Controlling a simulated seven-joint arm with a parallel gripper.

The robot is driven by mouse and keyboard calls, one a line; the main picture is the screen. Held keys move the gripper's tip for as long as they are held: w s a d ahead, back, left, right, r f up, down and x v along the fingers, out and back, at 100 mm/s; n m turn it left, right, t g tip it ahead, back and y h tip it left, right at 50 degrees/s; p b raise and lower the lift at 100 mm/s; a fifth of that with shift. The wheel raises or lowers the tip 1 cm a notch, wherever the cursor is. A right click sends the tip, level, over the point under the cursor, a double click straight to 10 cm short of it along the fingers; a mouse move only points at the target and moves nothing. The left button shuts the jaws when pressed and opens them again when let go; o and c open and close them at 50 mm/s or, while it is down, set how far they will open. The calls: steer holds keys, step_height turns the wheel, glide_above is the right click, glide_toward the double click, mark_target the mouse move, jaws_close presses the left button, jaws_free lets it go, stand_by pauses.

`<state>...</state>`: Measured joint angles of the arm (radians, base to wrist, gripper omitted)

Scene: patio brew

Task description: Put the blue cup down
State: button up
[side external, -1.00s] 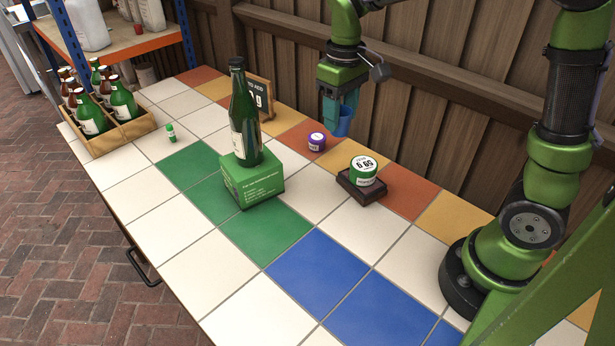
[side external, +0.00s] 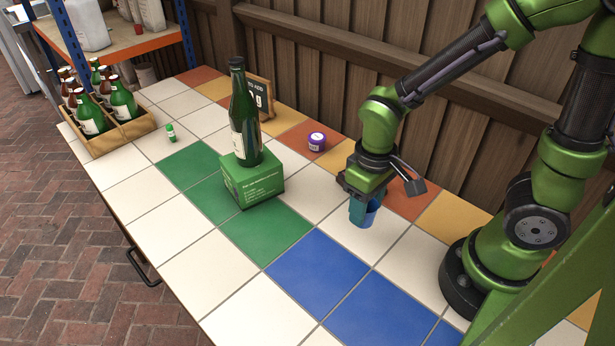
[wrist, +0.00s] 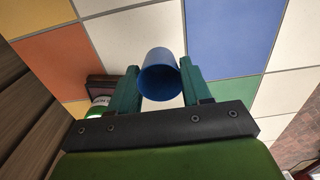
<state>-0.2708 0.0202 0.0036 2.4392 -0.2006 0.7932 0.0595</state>
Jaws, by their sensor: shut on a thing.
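The blue cup (side external: 369,214) is between the fingers of my gripper (side external: 360,208), over the tiled tabletop (side external: 337,232) to the right of the green box. In the wrist view the cup (wrist: 163,60) sits between my two teal fingers (wrist: 159,88), with its round opening toward the camera. My gripper is shut on the cup. Whether the cup's base touches the tiles or is slightly above them I cannot tell. Much of the cup is hidden by my fingers in the side view.
A green bottle (side external: 243,118) stands on a green box (side external: 251,188). The blue tiles (side external: 318,273) are clear.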

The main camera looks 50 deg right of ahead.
steer(key=w+a, duration=0.1)
steer(key=w, duration=0.4)
steer(key=w+a+f, duration=0.1)
steer(key=w, duration=0.4)
steer(key=w+a, duration=0.2)
steer(key=w, duration=0.3)
steer(key=shift+a+f, duration=0.1)
steer(key=shift+f, duration=1.85)
steer(key=shift+s+f, duration=0.1)
steer(key=shift+f, duration=0.05)
steer(key=o, duration=1)
